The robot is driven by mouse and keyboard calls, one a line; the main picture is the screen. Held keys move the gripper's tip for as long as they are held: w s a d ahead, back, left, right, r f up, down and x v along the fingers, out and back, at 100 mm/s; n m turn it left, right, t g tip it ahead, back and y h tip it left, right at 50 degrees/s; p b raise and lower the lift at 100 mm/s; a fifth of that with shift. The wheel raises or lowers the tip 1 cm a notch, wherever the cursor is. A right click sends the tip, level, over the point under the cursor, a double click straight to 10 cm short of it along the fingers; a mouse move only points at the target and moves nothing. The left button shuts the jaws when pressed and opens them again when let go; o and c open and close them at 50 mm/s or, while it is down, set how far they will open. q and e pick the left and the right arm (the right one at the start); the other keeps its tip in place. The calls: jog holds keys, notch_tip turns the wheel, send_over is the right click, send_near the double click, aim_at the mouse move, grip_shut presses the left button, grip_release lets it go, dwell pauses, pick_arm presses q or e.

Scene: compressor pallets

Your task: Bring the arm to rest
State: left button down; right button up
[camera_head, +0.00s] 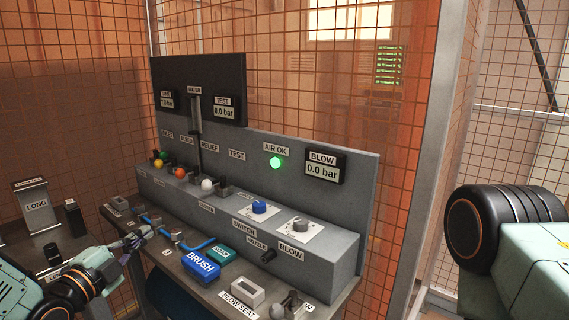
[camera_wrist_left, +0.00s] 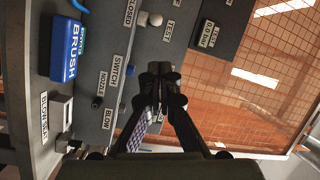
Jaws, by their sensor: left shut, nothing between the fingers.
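My left arm comes in from the lower left in the head view. Its gripper (camera_head: 138,238) is over the left front of the bench. In the left wrist view the two fingers (camera_wrist_left: 160,72) meet at their tips, shut and empty, with the grey panel behind them. A link of my right arm (camera_head: 520,250) shows at the right edge of the head view; its gripper is out of sight.
The grey panel (camera_head: 345,160) carries knobs, a lit green AIR OK lamp (camera_head: 276,162) and gauges. A blue BRUSH block (camera_head: 201,264) and BLOW SEAT block (camera_head: 246,291) sit on the bench. A LONG-labelled box (camera_head: 37,205) stands left. Mesh fencing is behind.

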pick_arm(q)
jog(key=s+d+f+n+g+y, duration=0.2)
jog(key=s+d+f+n+g, duration=0.15)
jog(key=s+f+n, duration=0.4)
jog(key=s+d+f+n+g+y, duration=0.2)
jog(key=s+f+n+g, duration=0.3)
jog(key=f+n, duration=0.5)
jog(key=s+d+f+g, duration=0.1)
jog(key=s+f+g, duration=0.2)
jog(key=s, duration=0.6)
jog(key=s+d+f+g+y, duration=0.1)
jog(key=s+f+g, duration=0.2)
jog(key=s, duration=0.6)
jog(key=s+f+g, duration=0.3)
jog(key=s+f, duration=0.3)
jog(key=s, duration=0.4)
jog(key=shift+d+f+n, duration=0.3)
jog(key=shift+d+n, duration=0.05)
jog(key=shift+d, duration=0.05)
